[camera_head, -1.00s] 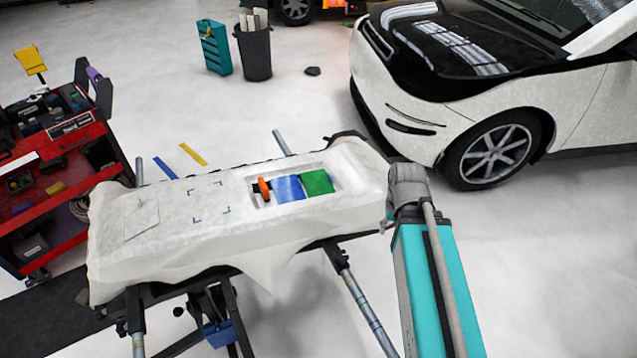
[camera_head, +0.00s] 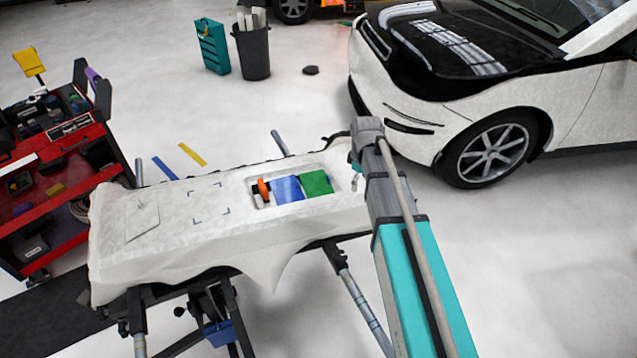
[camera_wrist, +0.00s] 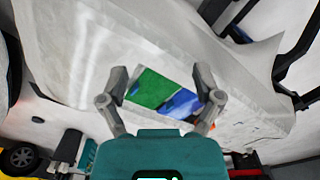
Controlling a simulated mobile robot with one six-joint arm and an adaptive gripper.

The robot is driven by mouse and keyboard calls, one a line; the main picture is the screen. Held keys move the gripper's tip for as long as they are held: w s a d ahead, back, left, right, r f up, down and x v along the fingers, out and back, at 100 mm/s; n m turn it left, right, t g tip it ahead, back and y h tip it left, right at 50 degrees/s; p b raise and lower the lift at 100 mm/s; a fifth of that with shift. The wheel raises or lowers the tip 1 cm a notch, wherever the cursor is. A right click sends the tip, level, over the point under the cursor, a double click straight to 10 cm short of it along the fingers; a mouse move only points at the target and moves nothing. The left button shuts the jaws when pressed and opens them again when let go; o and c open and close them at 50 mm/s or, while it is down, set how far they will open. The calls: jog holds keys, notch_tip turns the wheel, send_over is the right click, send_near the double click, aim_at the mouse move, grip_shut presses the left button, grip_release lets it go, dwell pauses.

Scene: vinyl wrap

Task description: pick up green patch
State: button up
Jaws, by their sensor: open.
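The green patch (camera_head: 316,183) lies flat in the recessed tray at the right part of the white-covered bench. A blue patch (camera_head: 287,189) lies beside it on the left. In the wrist view the green patch (camera_wrist: 152,88) shows between my open fingers, nearer the left one, with the blue patch (camera_wrist: 183,103) nearer the right one. My gripper (camera_wrist: 160,88) is open and empty, apart from the patches. In the head view my gripper (camera_head: 357,182) is small and partly hidden by my arm, just right of the tray.
An orange-handled tool (camera_head: 262,188) lies at the tray's left end. The white-covered bench (camera_head: 180,240) has corner marks and a pale sheet (camera_head: 141,219) on its left. A red tool cart (camera_head: 60,170) stands left; a black-and-white car (camera_head: 480,90) stands behind right.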

aim_at(328, 177)
jog(key=w+a+r+n+p, duration=0.1)
jog(key=w+a+n, duration=0.8)
jog(key=w, duration=0.4)
jog(key=shift+w+a+r+n, duration=0.2)
jog(key=shift+a+n, duration=0.05)
jog(key=shift+n, duration=0.45)
jog(key=shift+f, duration=0.1)
notch_tip(328, 177, down, 8)
jog(key=b, duration=0.8)
jog(key=shift+f, duration=0.25)
jog(key=shift+b, duration=0.3)
jog(key=shift+w+f+b, duration=0.15)
jog(key=shift+f+b, duration=1.15)
jog(key=shift+w+f+b, duration=0.1)
jog(key=shift+f+b, duration=1.15)
jog(key=shift+f, duration=0.05)
